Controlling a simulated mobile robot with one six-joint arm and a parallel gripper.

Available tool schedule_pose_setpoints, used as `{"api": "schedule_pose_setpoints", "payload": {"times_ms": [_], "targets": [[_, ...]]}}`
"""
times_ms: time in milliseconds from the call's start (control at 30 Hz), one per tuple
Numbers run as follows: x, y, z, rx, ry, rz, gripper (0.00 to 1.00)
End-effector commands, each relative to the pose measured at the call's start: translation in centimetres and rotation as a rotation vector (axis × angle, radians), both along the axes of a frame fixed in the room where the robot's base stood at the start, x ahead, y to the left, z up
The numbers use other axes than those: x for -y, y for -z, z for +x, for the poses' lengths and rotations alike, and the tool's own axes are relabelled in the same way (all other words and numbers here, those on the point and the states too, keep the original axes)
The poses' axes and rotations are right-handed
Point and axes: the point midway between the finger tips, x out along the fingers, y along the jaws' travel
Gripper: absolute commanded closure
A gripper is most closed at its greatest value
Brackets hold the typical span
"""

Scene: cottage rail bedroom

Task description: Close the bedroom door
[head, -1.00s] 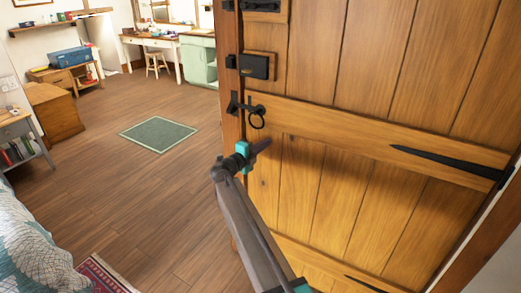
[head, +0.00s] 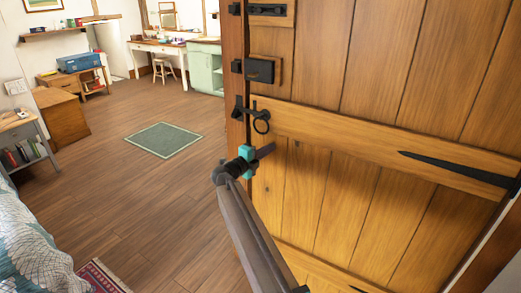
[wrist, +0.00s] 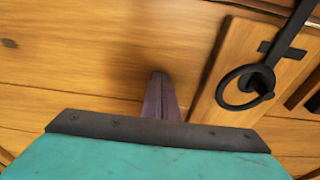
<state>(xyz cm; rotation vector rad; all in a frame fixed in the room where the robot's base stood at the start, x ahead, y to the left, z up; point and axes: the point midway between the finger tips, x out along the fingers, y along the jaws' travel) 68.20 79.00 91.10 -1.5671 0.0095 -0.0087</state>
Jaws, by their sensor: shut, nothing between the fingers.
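The bedroom door (head: 345,140) is a wooden plank door with black strap hinges toward its right side. It stands open, with the room showing past its left edge. A black ring handle (head: 261,122) hangs near that edge; it also shows in the wrist view (wrist: 240,98). My gripper (head: 266,151) is just below the ring in the head view, its shut fingers pointing at the door face. In the wrist view the fingers (wrist: 160,95) are together and empty, left of the ring and apart from it. I cannot tell whether the tips touch the wood.
Bare wooden floor lies left of the door, with a green rug (head: 163,140) on it. A bed (head: 30,240) and a red patterned rug (head: 102,275) are at lower left. A grey shelf unit (head: 25,140), wooden cabinet (head: 62,118) and desk (head: 155,46) stand farther back.

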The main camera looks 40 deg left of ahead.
Motion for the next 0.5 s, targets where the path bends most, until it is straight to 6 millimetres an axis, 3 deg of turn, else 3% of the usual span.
{"api": "schedule_pose_setpoints", "payload": {"times_ms": [33, 67, 267, 500], "targets": [[-0.6, -1.6, 2.8, 0.018, -0.044, 0.008, 1.0], [-0.5, -1.7, 2.7, 0.018, -0.042, 0.008, 1.0], [-0.3, -1.7, 0.6, 0.021, -0.04, 0.007, 1.0], [-0.3, -1.7, -3.7, 0.02, -0.039, 0.006, 1.0]]}}
